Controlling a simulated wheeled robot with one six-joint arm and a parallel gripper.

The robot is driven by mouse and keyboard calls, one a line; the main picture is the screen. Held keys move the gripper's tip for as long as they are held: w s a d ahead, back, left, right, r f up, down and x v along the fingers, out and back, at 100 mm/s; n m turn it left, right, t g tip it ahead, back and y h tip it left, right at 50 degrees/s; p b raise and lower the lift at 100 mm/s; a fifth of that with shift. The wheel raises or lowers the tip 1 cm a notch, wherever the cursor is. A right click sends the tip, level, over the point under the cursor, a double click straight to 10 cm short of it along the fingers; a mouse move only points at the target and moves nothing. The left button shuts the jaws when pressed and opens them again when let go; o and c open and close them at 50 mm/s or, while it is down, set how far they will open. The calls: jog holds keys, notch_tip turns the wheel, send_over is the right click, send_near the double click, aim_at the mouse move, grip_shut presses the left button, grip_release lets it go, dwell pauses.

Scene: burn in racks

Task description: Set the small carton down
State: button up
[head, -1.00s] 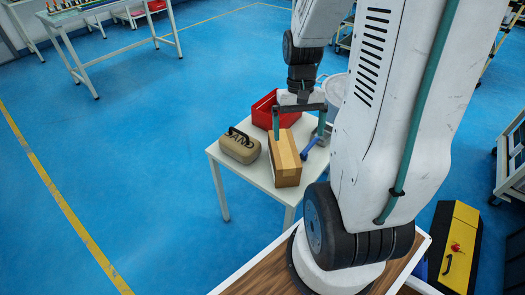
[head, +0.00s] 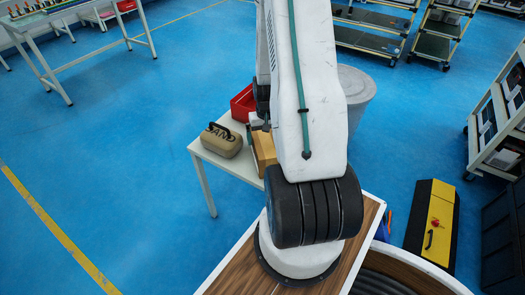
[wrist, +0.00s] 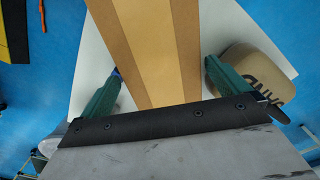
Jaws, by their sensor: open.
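The small carton (head: 264,150) is a brown box with a paler tape band. It stands on the white table (head: 226,163), partly hidden behind my arm in the head view. In the wrist view the carton (wrist: 150,50) fills the space between the fingers. My gripper (wrist: 163,70) is open, with one green finger on each side of the carton and a visible gap on both sides. In the head view my gripper is mostly hidden behind my arm.
A tan sandbag (head: 221,140) lies left of the carton, close to one finger in the wrist view (wrist: 250,75). A red bin (head: 243,103) stands behind on the same table. A grey round bin (head: 354,90) is beyond my arm. Blue floor is open to the left.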

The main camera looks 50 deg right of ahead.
notch_tip(320, 180, down, 4)
jog(key=shift+r, duration=0.25)
jog(key=c, duration=1.7)
jog(key=shift+r, duration=0.15)
